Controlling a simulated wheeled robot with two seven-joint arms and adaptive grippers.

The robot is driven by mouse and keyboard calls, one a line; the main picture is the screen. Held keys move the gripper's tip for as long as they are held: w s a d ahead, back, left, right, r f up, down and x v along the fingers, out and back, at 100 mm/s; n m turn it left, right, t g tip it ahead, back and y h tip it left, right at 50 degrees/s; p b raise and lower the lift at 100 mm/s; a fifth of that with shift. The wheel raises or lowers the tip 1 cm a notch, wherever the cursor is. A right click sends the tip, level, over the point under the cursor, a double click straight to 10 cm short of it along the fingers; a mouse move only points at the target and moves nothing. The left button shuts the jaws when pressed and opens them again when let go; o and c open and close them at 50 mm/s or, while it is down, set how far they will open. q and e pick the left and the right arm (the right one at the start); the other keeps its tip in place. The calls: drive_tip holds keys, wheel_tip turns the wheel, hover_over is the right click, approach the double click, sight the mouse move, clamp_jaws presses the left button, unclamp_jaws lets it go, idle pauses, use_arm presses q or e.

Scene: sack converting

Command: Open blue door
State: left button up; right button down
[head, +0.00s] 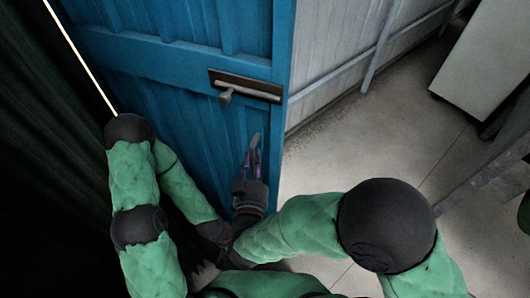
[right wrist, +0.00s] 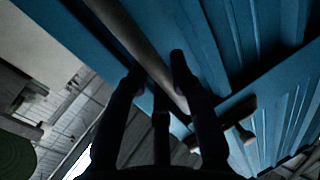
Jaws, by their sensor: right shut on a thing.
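The blue door (head: 190,110) fills the upper middle of the head view, and its blue panels (right wrist: 215,45) show in the right wrist view. A dark plate with a grey lever (head: 227,95) is near its right edge. My right gripper (head: 254,158) is in front of the door, below the lever and apart from it. In the right wrist view, my right gripper (right wrist: 155,75) has its fingers shut on a grey bar (right wrist: 128,35). The lever's plate (right wrist: 228,115) is beyond the fingers. My left wrist (head: 213,231) is low beside the right forearm; its fingers cannot be made out.
Right of the door's edge are a pale ribbed wall (head: 335,40) and bare concrete floor (head: 415,130). A pale cabinet (head: 485,60) stands at the upper right. A dark curtain-like surface (head: 45,190) is close on the left.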

drive_tip(key=shift+s+a, duration=0.25)
drive_tip(key=shift+s, duration=0.25)
drive_tip(key=c, duration=1)
unclamp_jaws()
drive_tip(key=shift+c, duration=0.2)
drive_tip(key=s, duration=1.2)
